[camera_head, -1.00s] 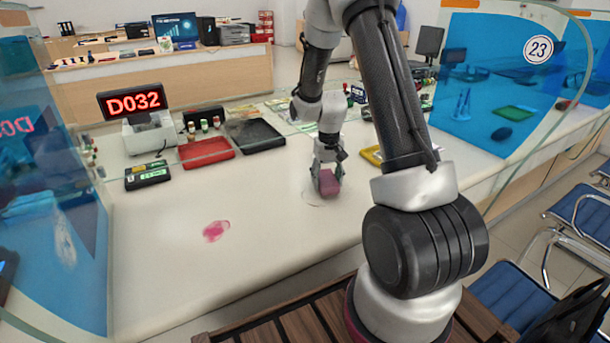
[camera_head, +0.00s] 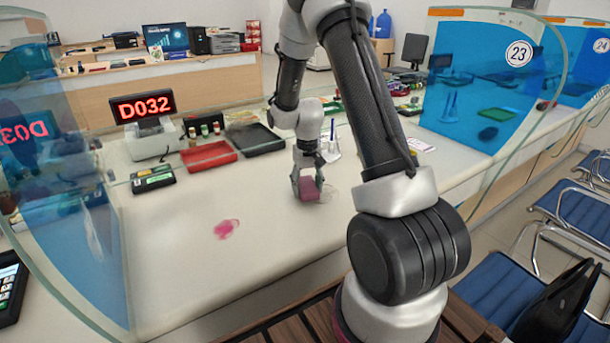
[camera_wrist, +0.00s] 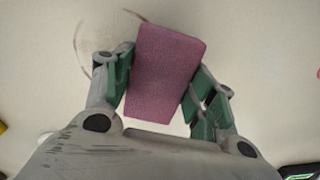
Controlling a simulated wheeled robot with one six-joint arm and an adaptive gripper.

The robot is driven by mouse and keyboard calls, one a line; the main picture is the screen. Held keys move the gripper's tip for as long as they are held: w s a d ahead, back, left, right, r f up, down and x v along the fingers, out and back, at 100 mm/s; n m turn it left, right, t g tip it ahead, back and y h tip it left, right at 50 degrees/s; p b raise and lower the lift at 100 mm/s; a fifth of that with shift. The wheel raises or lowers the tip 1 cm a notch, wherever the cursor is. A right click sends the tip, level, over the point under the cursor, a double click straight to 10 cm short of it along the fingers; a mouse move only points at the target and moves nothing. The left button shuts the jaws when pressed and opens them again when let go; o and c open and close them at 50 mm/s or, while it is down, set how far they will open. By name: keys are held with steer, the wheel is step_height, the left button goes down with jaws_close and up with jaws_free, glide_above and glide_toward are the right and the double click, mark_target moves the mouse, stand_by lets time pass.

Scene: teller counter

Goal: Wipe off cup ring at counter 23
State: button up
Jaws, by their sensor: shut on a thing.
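My gripper (camera_head: 308,184) is shut on a pink-purple sponge (camera_head: 310,193), held low at the counter top (camera_head: 270,240). In the wrist view the sponge (camera_wrist: 165,75) sits between the green finger pads of my gripper (camera_wrist: 160,90). A faint cup ring (camera_head: 329,194) shows just right of the sponge in the head view. In the wrist view a thin brown arc of the ring (camera_wrist: 78,42) shows beside and above the sponge. Part of the ring is hidden by the sponge and gripper. I cannot tell whether the sponge touches the counter.
A pink stain (camera_head: 227,229) lies on the counter left of my gripper. A red tray (camera_head: 208,157), a black tray (camera_head: 254,139) and a D032 display (camera_head: 142,106) stand behind. A glass panel marked 23 (camera_head: 490,75) rises at right.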

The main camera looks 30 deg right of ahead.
steer(key=shift+a+r, duration=0.15)
steer(key=shift+a, duration=0.15)
steer(key=shift+d+r, duration=0.1)
steer(key=shift+r, duration=3)
